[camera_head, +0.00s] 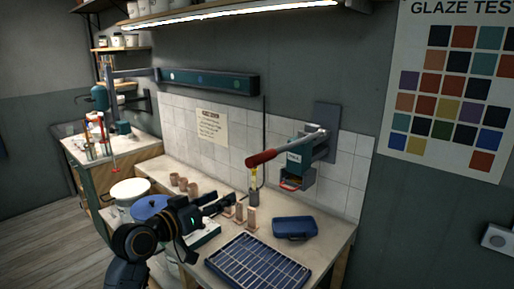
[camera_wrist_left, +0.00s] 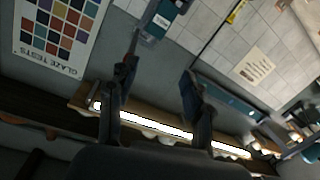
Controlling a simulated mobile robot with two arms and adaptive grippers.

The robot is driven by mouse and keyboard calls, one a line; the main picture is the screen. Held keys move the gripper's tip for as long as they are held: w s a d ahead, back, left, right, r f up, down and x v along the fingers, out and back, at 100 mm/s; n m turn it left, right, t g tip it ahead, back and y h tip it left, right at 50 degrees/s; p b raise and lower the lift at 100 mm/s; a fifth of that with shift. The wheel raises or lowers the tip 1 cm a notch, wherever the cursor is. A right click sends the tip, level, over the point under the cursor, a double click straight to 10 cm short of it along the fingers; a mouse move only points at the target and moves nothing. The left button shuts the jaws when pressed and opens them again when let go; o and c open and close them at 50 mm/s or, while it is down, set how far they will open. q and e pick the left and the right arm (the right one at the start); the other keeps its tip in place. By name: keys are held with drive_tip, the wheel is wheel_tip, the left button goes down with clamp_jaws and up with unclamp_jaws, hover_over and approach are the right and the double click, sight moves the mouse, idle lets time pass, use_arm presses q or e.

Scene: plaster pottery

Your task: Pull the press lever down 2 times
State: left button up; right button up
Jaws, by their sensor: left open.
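The press (camera_head: 299,164) is a teal unit mounted on the tiled wall. Its lever (camera_head: 262,158) has a red grip pointing left and a metal arm rising slightly to the right. The press body also shows upside down at the top of the left wrist view (camera_wrist_left: 166,14). My left gripper (camera_head: 228,202) is below and left of the red grip, apart from it, above the bench. In the left wrist view its two fingers (camera_wrist_left: 157,82) are spread, with nothing between them. My right gripper is not in view.
A blue gridded tray (camera_head: 258,262) and a blue case (camera_head: 295,227) lie on the bench. Small clay cups (camera_head: 183,184) stand at the back left. A glaze chart (camera_head: 450,90) hangs at right.

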use_arm(q)
drive_tip(key=m+h, duration=0.1)
approach(257, 159)
drive_tip(key=s+a+f, duration=0.1)
drive_tip(key=a+f, duration=0.1)
drive_tip(key=a, duration=0.1)
drive_tip(key=r, duration=0.1)
drive_tip(key=p+x, duration=0.2)
drive_tip(key=x, duration=0.2)
drive_tip(key=p+x, duration=0.2)
drive_tip(key=x, duration=0.2)
drive_tip(key=p+x, duration=0.2)
drive_tip(key=x, duration=0.2)
drive_tip(key=shift+w+d+r, duration=0.1)
drive_tip(key=shift+d+r, duration=0.15)
drive_tip(key=shift+d, duration=0.3)
drive_tip(key=shift+w+d+f, duration=0.15)
drive_tip(key=shift+w+d, duration=0.2)
drive_tip(key=shift+w, duration=0.15)
drive_tip(key=shift+c, duration=0.4)
clamp_jaws()
